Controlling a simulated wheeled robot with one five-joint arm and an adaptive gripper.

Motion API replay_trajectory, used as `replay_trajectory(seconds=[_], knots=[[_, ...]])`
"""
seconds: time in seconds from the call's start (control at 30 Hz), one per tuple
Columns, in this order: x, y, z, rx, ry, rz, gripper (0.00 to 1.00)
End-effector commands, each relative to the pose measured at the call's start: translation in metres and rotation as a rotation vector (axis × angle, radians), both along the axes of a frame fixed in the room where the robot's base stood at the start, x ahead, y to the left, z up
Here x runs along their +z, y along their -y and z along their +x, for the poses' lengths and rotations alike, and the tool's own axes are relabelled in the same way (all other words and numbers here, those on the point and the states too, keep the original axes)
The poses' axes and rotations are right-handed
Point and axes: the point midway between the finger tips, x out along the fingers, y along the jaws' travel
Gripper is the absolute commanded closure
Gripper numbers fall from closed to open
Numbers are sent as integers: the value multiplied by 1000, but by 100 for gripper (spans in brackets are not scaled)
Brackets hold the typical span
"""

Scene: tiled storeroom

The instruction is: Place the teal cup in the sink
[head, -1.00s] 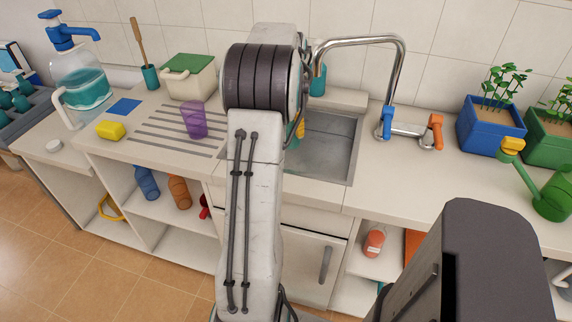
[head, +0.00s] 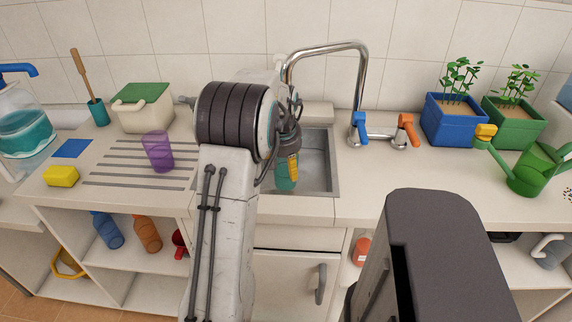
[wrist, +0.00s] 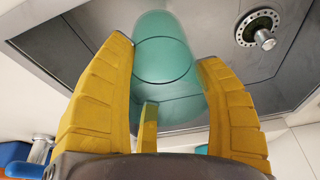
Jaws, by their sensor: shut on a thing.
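The teal cup (wrist: 165,60) is see-through and sits between the yellow fingers of my gripper (wrist: 165,85) in the wrist view. My gripper is shut on it. In the head view, the teal cup (head: 284,182) shows below my yellow fingers (head: 293,166), partly hidden by my arm. The grey metal sink (head: 320,168) lies behind and below it. In the wrist view the sink basin (wrist: 215,40) fills the background, with its round drain (wrist: 260,28) at the upper right. I cannot tell whether the cup touches the basin floor.
A tall curved tap (head: 360,75) with blue and orange handles stands behind the sink. A purple cup (head: 158,150) stands on the ribbed drainboard at left, near a yellow sponge (head: 62,176). Blue (head: 455,122) and green planters and a green watering can (head: 530,170) are at right.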

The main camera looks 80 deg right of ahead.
Motion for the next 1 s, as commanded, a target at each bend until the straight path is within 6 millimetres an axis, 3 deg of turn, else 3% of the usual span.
replay_trajectory(seconds=[0.03, 0.27, 0.6, 1.0], knots=[[-13, -1, 0, 0, 1, 4, 61], [-53, -1, 0, 0, 0, 3, 61], [-46, 38, 3, 1, 2, -1, 61], [-47, 55, 4, 2, 3, -1, 61]])
